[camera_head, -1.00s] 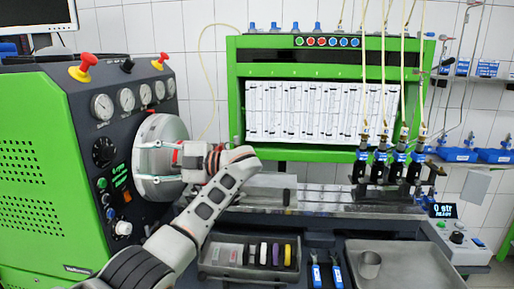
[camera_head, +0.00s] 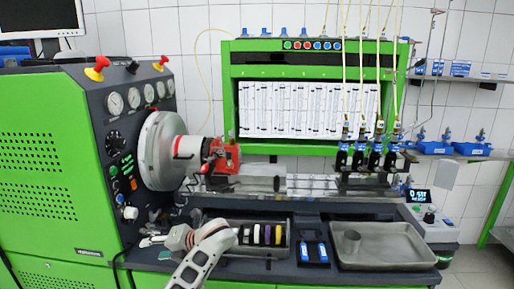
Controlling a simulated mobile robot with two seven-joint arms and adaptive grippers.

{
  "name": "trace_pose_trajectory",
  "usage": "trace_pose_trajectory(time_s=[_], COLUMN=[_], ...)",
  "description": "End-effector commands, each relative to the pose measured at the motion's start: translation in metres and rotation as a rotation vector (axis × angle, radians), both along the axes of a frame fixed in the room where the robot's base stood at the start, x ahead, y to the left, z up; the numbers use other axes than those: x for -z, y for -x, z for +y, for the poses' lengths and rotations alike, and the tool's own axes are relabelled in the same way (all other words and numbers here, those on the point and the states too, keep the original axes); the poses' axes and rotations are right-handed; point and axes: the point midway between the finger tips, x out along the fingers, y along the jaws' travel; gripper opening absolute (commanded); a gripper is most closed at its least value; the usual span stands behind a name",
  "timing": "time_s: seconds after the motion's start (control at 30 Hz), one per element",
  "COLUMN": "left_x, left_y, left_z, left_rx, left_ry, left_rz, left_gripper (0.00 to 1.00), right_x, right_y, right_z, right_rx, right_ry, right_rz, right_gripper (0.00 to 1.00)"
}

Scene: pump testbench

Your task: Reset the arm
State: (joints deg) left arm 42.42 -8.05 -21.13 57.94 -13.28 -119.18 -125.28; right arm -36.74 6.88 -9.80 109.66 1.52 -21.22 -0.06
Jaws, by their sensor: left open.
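My left arm comes in from the bottom, and its left gripper (camera_head: 150,239) points left, low in front of the test bench. Its fingers are apart with nothing between them. A red clamp-like part (camera_head: 224,157) is on the bench rail, right of the large round metal flywheel (camera_head: 160,150); the gripper is below and apart from both. My right gripper is not in view.
A tray (camera_head: 213,222) of dark, white and yellow rings lies just right of the gripper. The green cabinet (camera_head: 40,170) stands at left.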

Motion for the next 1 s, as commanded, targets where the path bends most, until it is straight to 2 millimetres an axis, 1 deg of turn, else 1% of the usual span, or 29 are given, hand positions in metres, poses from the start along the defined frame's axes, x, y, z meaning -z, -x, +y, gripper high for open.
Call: trace_pose_trajectory(time_s=[0.03, 0.07, 0.1, 0.13, 0.17, 0.2, 0.27, 0.3, 0.37, 0.4, 0.47, 0.5, 0.57, 0.6, 0.67, 0.73, 0.77, 0.8, 0.87, 0.9, 1.0], left_x=[0.038, 0.058, 0.085, 0.105, 0.124, 0.148, 0.182, 0.202, 0.229, 0.245, 0.265, 0.277, 0.291, 0.298, 0.306, 0.310, 0.310, 0.310, 0.305, 0.301, 0.287], left_y=[0.010, 0.015, 0.023, 0.029, 0.036, 0.046, 0.063, 0.075, 0.095, 0.108, 0.129, 0.143, 0.165, 0.180, 0.202, 0.228, 0.239, 0.254, 0.275, 0.289, 0.316], left_z=[-0.002, -0.004, -0.007, -0.011, -0.014, -0.018, -0.026, -0.031, -0.038, -0.044, -0.050, -0.055, -0.062, -0.065, -0.070, -0.076, -0.077, -0.080, -0.082, -0.083, -0.085], left_rx=[-0.021, -0.039, -0.069, -0.094, -0.124, -0.168, -0.243, -0.300, -0.393, -0.461, -0.570, -0.647, -0.770, -0.857, -0.995, -1.161, -1.236, -1.340, -1.497, -1.602, -1.842], left_ry=[0.088, 0.147, 0.230, 0.295, 0.360, 0.448, 0.581, 0.669, 0.796, 0.880, 1.004, 1.084, 1.202, 1.277, 1.388, 1.510, 1.561, 1.627, 1.719, 1.776, 1.895], left_rz=[-0.066, -0.117, -0.184, -0.234, -0.286, -0.355, -0.453, -0.518, -0.610, -0.668, -0.755, -0.810, -0.888, -0.939, -1.010, -1.084, -1.114, -1.151, -1.198, -1.225, -1.269], left_gripper=[0.45, 0.45, 0.45, 0.45, 0.45, 0.45, 0.45, 0.45, 0.45, 0.45, 0.45, 0.45, 0.45, 0.45, 0.45, 0.45, 0.45, 0.45, 0.45, 0.45, 0.45], right_x=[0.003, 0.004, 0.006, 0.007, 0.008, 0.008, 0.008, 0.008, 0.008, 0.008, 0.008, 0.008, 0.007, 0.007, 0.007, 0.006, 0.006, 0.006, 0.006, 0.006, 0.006], right_y=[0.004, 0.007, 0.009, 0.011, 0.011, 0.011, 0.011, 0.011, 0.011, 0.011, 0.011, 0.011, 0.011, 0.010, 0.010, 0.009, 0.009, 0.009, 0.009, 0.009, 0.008], right_z=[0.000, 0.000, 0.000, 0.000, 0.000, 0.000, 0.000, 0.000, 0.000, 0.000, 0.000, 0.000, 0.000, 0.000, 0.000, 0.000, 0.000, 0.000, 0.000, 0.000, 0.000], right_rx=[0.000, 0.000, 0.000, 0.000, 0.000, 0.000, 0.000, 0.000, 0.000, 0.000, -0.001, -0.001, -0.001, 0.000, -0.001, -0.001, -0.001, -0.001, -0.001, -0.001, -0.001], right_ry=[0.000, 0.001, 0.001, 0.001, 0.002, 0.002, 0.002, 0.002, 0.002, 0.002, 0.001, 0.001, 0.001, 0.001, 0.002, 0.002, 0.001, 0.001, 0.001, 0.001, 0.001], right_rz=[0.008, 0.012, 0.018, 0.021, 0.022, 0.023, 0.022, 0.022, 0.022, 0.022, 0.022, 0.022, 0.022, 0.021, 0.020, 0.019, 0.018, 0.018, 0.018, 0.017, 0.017], right_gripper=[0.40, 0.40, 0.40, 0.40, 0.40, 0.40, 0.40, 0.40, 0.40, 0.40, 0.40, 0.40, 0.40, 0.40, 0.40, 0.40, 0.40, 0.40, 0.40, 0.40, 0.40])
